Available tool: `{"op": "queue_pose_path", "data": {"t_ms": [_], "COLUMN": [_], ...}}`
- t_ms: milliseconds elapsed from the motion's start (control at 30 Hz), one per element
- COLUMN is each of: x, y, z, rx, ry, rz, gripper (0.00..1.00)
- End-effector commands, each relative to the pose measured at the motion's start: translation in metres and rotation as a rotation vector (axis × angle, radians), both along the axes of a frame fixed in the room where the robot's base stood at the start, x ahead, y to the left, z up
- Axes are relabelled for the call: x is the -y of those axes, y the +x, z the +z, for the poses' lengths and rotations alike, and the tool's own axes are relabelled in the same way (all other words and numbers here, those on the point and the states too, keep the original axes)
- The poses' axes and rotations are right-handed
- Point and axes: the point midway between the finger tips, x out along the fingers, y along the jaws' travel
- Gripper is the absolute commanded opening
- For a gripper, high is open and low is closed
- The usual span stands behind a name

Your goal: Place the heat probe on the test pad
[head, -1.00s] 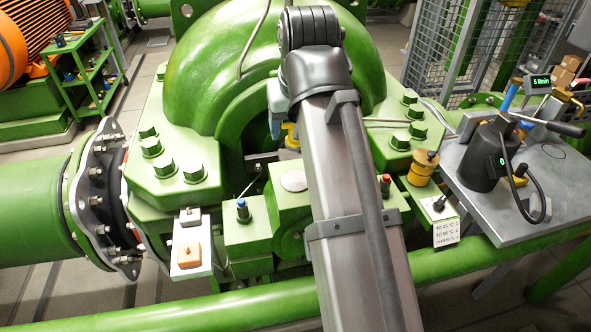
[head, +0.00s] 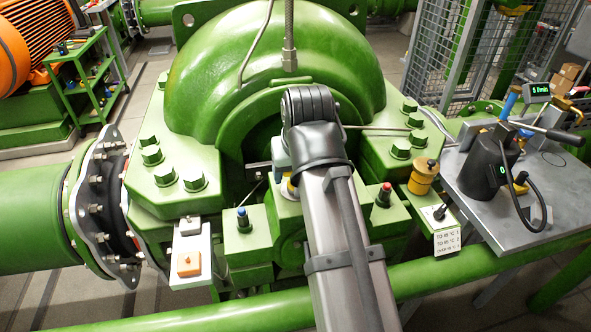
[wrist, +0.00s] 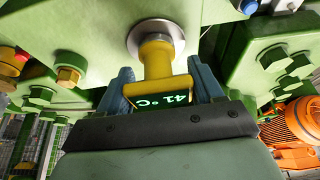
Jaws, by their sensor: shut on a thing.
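The heat probe (wrist: 157,60) is yellow with a dark display reading 41 °C, upside down in the wrist view. My gripper (wrist: 161,84) is shut on it, with a blue-grey finger on each side. The probe's yellow end meets the round silver test pad (wrist: 136,35) and looks to touch it. In the head view a bit of the yellow probe (head: 292,188) shows beside my arm, over the pad's place on the green block. There the pad is mostly hidden by the probe and my arm.
A blue-topped knob (head: 242,217) and a red-topped knob (head: 384,194) flank the pad. A white panel with an orange button (head: 188,264) is at left. A toggle switch with a temperature label (head: 446,241) is at right, near a grey table (head: 480,220) with a black device.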

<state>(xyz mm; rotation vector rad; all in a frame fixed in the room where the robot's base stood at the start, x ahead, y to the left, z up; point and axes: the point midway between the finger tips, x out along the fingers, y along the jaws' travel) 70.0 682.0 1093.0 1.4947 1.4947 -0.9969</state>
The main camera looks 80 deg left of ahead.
Motion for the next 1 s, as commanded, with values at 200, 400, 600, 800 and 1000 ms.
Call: {"op": "queue_pose_path", "data": {"t_ms": [200, 400, 600, 800, 1000], "x": [0.000, 0.000, 0.000, 0.001, 0.010], "y": [0.000, 0.000, 0.000, 0.000, 0.000], "z": [-0.003, -0.002, -0.002, 0.004, 0.026], "rx": [0.000, 0.000, 0.000, 0.000, 0.000], "ry": [0.000, 0.000, 0.000, 0.001, 0.002], "rz": [0.000, 0.000, 0.000, 0.000, 0.000], "gripper": [0.70, 0.89, 0.92, 0.92, 0.92]}}
